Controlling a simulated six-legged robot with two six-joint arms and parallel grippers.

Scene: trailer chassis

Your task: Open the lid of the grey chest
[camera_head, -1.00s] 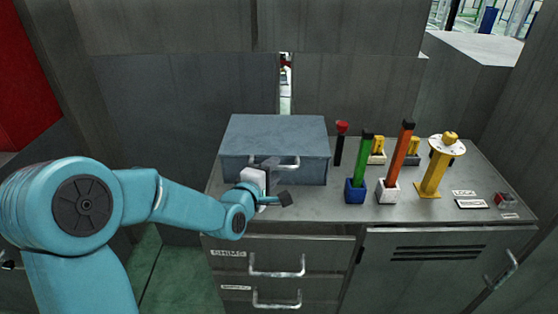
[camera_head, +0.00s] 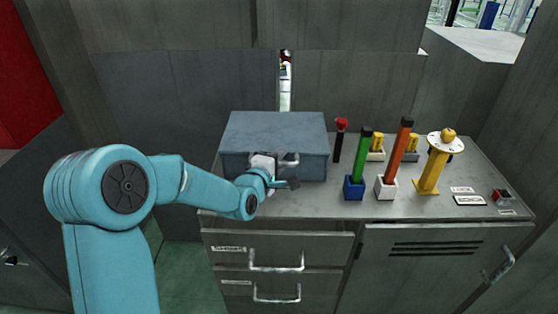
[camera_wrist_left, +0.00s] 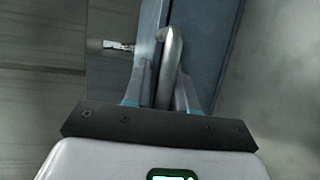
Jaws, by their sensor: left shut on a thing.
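The grey chest (camera_head: 275,135) sits on the left part of the worktop with its lid down. A metal bar handle (camera_head: 290,161) is on its front; my gripper covers the handle's left part. My left gripper (camera_head: 282,171) is at the chest's front, shut on the handle. In the left wrist view the handle (camera_wrist_left: 170,55) stands between the two fingers (camera_wrist_left: 160,90), with the chest's blue-grey face (camera_wrist_left: 205,40) behind it. My right gripper is in neither view.
The grey worktop (camera_head: 300,203) carries a green tool (camera_head: 361,158) in a blue holder, an orange tool (camera_head: 397,152) in a white holder, a red-topped black stick (camera_head: 338,140) and a yellow stand (camera_head: 433,171). Drawers with handles (camera_head: 277,262) are below. Panels rise behind the chest.

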